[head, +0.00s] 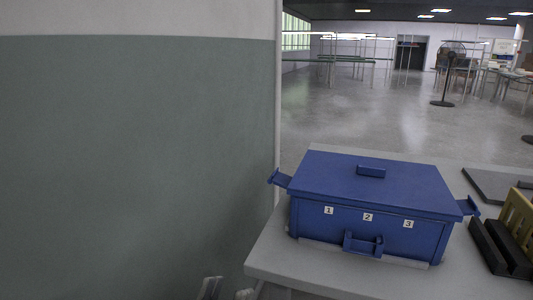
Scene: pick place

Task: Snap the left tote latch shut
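A blue tote (325,228) with a closed blue lid (330,172) stands on a grey table. Its left latch (280,179) sticks out and up from the left end of the tote. A similar latch (468,206) sticks out at the right end, and another (363,244) juts from the front below labels 1, 2 and 3. My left gripper (228,291) just shows at the bottom edge, left of and below the table corner. Its two fingertips are apart with nothing seen between them; the rest is cut off. My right gripper is out of view.
The grey table (285,268) has bare room at its front left. Black blocks (500,248) and a yellow rack (517,217) stand right of the tote, near a dark flat plate (487,186). A green and white wall (140,150) fills the left side.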

